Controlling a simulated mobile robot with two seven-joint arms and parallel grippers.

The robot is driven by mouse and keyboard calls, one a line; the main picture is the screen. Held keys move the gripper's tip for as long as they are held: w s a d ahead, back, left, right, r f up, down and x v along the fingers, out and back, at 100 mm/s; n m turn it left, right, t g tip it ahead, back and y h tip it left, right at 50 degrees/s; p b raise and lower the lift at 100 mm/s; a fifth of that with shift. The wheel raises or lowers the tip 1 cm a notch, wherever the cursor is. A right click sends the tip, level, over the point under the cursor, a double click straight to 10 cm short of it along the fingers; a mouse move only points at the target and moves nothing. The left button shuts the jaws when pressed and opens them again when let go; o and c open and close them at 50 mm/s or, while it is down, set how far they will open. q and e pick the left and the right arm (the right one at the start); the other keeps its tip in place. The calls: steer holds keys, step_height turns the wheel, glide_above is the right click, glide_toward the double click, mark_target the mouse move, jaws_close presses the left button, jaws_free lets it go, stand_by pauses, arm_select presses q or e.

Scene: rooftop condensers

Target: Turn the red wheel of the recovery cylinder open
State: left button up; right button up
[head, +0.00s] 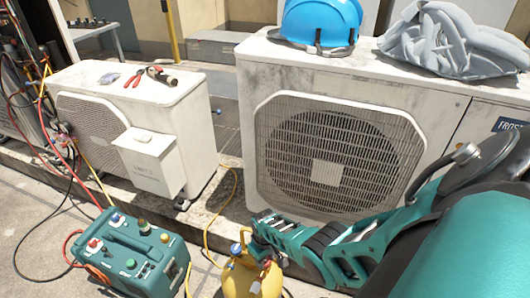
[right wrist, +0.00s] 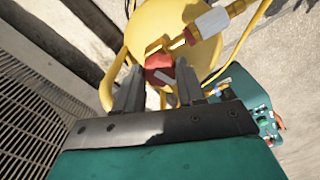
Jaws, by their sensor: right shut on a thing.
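The yellow recovery cylinder (head: 245,283) stands on the ground at the bottom middle of the head view. Its top also shows in the right wrist view (right wrist: 198,55), with a brass fitting and a yellow hose. The red wheel (right wrist: 160,64) sits on top of the cylinder, between the fingertips of my right gripper (right wrist: 158,80). In the head view, my right gripper (head: 262,258) reaches down over the cylinder top and largely hides the wheel. It is shut on the wheel. My left gripper is not in view.
A teal recovery machine (head: 130,252) stands left of the cylinder, with hoses around it.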

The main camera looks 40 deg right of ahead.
steer(key=n, duration=0.3)
steer(key=shift+d+n, duration=0.1)
steer(key=shift+n, duration=0.3)
steer(key=n, duration=0.3)
steer(key=shift+n, duration=0.3)
steer(key=shift+n+b, duration=0.35)
steer(key=shift+n, duration=2.15)
steer(key=o, duration=1)
steer(key=shift+o, duration=0.2)
